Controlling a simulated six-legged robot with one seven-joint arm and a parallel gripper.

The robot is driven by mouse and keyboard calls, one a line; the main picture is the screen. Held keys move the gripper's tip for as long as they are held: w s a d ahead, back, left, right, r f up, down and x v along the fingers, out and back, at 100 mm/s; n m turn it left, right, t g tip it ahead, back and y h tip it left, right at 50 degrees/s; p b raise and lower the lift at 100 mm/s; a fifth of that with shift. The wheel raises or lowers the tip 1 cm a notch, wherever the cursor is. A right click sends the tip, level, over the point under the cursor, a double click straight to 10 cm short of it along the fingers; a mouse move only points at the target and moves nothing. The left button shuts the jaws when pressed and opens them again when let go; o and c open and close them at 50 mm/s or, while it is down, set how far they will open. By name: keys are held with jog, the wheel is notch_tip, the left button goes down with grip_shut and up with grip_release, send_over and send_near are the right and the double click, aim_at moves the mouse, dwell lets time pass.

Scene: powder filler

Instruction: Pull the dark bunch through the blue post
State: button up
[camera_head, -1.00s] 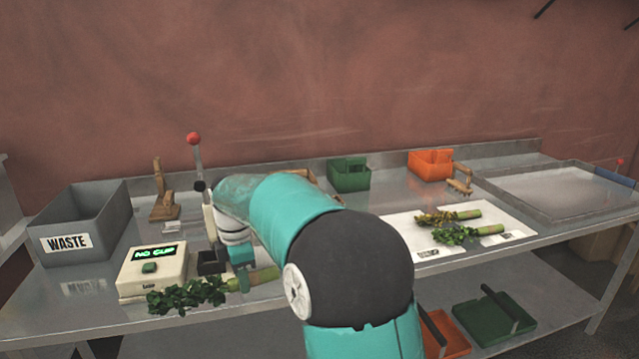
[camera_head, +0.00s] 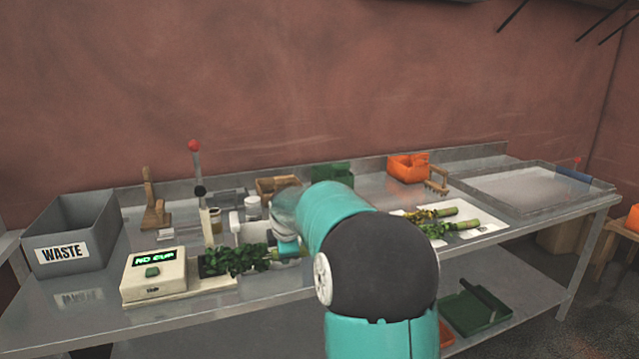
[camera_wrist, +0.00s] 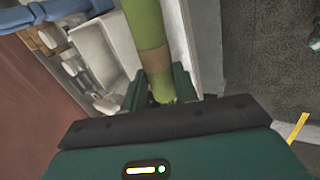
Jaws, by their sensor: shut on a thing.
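My gripper (camera_head: 287,243) is shut on the stem of a dark leafy bunch (camera_head: 238,259). Its leaves point left, towards the scale, and seem just above the bench. In the wrist view the pale green stem (camera_wrist: 146,22) with a tan band runs between the fingers (camera_wrist: 160,88); the leaves are hidden there. A blue piece (camera_head: 573,175) with a red-tipped lever sits at the far right end of the clear tray, well away from the gripper; I cannot tell its full shape. Two other bunches (camera_head: 441,220), one yellowish, lie on a white mat.
A scale (camera_head: 153,283) reading "NO CUP" and a grey waste bin (camera_head: 75,238) stand left. A red-knobbed lever (camera_head: 196,165) rises behind the bunch. Green (camera_head: 333,172) and orange (camera_head: 408,167) bins stand at the back. The large tray (camera_head: 535,190) is empty.

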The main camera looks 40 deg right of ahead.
jog(key=d+t, duration=0.1)
jog(key=d, duration=0.1)
jog(key=s+d+r+t+h, duration=0.1)
jog(key=d, duration=0.2)
jog(key=s+d+r+t+h, duration=0.1)
jog(key=d, duration=0.2)
jog(key=shift+m, duration=0.4)
jog(key=shift+s+d+r+t+h, duration=0.3)
jog(key=shift+d+t, duration=0.1)
jog(key=shift+d, duration=0.15)
jog(key=shift+s+d+r+t+h, duration=0.15)
jog(key=shift+s+d+r+t, duration=0.2)
jog(key=shift+d, duration=0.2)
jog(key=shift+s+d+r+t+h, duration=0.25)
jog(key=shift+d+t, duration=0.2)
jog(key=shift+d, duration=0.1)
